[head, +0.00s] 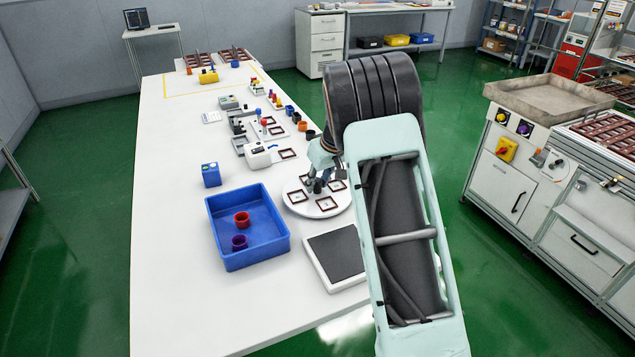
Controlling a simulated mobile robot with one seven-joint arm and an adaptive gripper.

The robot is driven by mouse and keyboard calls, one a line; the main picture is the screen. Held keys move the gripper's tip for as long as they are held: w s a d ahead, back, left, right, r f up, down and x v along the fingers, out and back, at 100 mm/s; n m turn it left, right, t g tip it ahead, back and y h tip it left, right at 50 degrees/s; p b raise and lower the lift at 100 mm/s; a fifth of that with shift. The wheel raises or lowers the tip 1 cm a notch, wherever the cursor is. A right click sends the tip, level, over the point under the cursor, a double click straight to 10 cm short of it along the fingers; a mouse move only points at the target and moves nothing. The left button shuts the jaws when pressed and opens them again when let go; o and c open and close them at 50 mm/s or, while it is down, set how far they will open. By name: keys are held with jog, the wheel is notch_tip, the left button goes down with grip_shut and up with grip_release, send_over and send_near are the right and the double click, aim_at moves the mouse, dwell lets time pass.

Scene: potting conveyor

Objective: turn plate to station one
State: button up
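The round white plate (311,208) lies on the long white table, a little right of the blue bin. Several dark red-brown square frames (326,203) sit around its top near the rim. My gripper (317,187) points down over the middle of the plate, among the square frames. It is small and dark in the head view, and my arm partly covers it. I cannot tell whether its fingers touch the plate or are open or shut. My arm also hides the area to the right of the plate. I cannot make out a station mark.
A blue bin (223,254) holds a red cup (242,218) and a purple cup (239,242). A dark flat pad (337,254) lies in front of the plate. A white device (257,157) and a square frame stand just behind it. The table's left side is clear.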

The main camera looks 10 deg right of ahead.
jog(key=shift+c, duration=0.2)
grip_shut()
jog(key=shift+b, duration=0.35)
